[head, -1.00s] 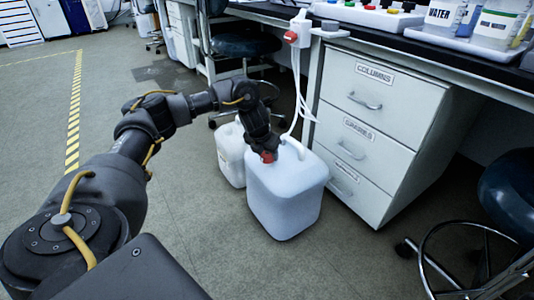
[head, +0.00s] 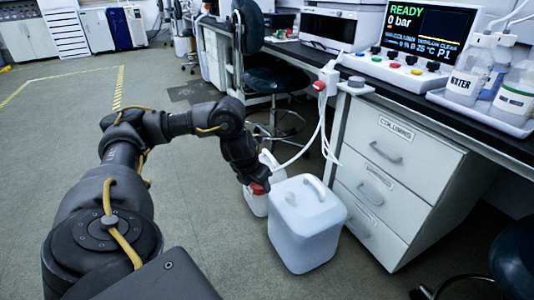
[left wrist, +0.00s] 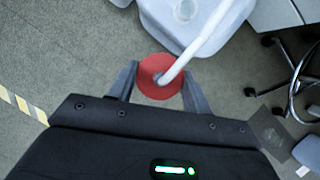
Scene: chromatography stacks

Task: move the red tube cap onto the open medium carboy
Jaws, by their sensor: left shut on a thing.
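My left gripper (head: 256,184) is shut on the red tube cap (left wrist: 160,77), with a finger on each side of it. A white tube runs up from the cap. The larger white carboy (head: 305,238) stands on the floor in front of the drawers. Its round open neck (left wrist: 184,10) shows at the top of the left wrist view, apart from the cap. The smaller white carboy (head: 256,206) stands behind and left of it, partly hidden by my gripper; I cannot tell whether its neck is open. The cap is off to the left of the larger carboy. My right gripper is not in view.
A drawer cabinet (head: 385,180) stands right of the larger carboy, under the bench. A white tube (head: 322,125) hangs from a fixture at the bench edge. A stool (head: 275,83) stands behind. The floor on the left is clear.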

